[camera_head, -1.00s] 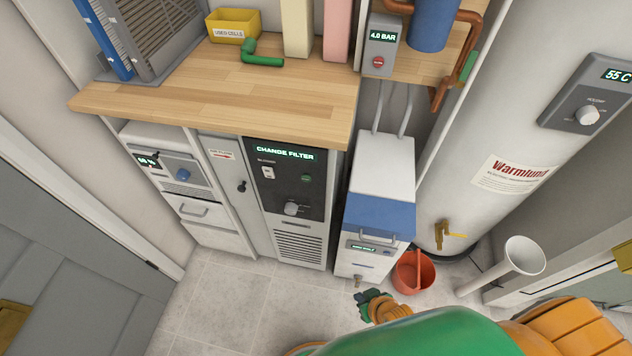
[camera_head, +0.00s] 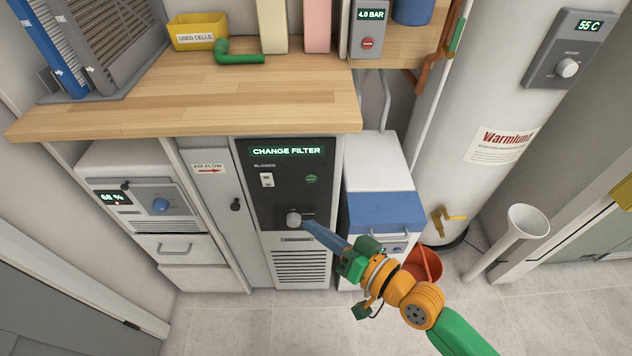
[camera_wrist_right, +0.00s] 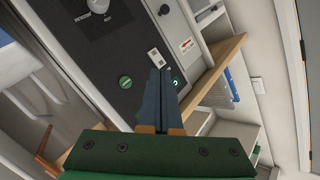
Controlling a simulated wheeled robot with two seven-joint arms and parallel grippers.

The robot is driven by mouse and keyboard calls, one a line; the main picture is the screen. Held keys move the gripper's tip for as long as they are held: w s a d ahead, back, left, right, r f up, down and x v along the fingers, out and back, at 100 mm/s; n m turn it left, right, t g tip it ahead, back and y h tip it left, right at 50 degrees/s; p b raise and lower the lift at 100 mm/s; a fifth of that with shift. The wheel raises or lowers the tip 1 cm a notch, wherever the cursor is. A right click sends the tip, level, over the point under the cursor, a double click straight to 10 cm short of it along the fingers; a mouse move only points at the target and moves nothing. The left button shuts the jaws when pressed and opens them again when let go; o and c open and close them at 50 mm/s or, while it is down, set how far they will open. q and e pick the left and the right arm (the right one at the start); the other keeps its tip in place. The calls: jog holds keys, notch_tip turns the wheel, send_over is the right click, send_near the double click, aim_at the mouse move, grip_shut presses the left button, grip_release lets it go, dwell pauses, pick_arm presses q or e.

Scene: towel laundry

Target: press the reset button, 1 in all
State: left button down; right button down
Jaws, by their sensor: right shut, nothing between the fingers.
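A round green button (camera_head: 312,179) with lettering too small to read is on the black control panel (camera_head: 258,195), below the lit "CHANGE FILTER" display (camera_head: 286,151). The green button also shows in the wrist view (camera_wrist_right: 125,82), left of my fingers. My right gripper (camera_head: 307,225) is shut and empty, its blue fingers pointing at the panel. In the head view its tips are below the button, beside the white knob (camera_head: 293,218). In the wrist view the tips (camera_wrist_right: 160,74) overlap the panel near the white switch (camera_wrist_right: 155,58). I see no clear contact. My left gripper is out of view.
A wooden worktop (camera_head: 200,107) juts out above the panel. A white and blue box (camera_head: 385,212) and a red bucket (camera_head: 427,263) stand right of the panel. A grey "4.0 BAR" box (camera_head: 368,28) has a red button. The floor in front is open.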

aim_at(311, 178)
jog(key=w+b, duration=0.5)
jog(key=w, duration=0.4)
dwell(0.3)
dwell(1.7)
jog(key=shift+w+b, duration=0.35)
jog(key=shift+w, duration=0.05)
